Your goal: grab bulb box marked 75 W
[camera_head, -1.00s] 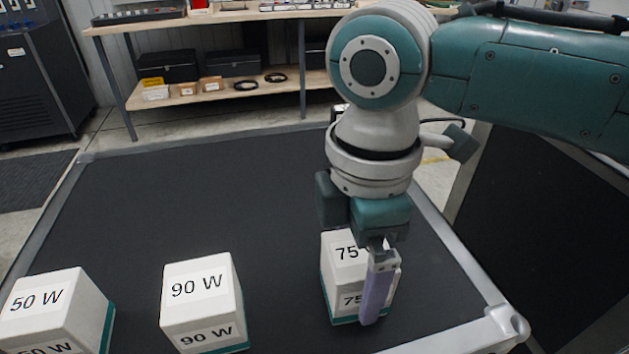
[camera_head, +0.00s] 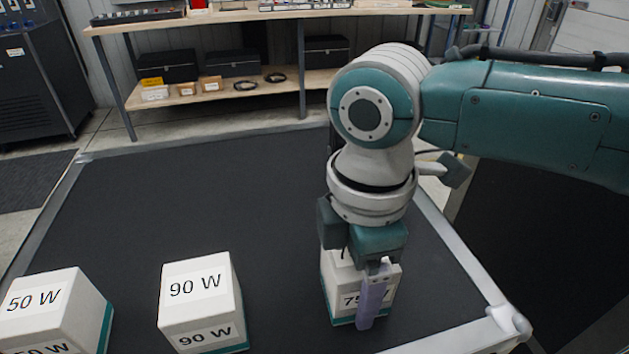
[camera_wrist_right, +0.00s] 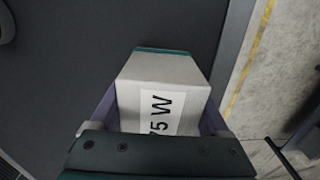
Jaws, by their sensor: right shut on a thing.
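The white bulb box marked 75 W (camera_head: 344,300) stands on the black tabletop at the right, with a teal band at its base. It also shows in the right wrist view (camera_wrist_right: 165,80), between the two purple fingers. My right gripper (camera_head: 372,300) comes down over the box from above and is shut on it; the hand hides much of its top. The box marked 90 W (camera_head: 202,300) stands to the left, and the box marked 50 W (camera_head: 50,305) at the far left. My left gripper is not in view.
The black tabletop (camera_head: 200,190) has a grey rim and is clear behind the boxes. Its right edge and corner (camera_head: 508,320) lie close to the 75 W box. A wooden shelf bench (camera_head: 225,90) with black cases stands beyond.

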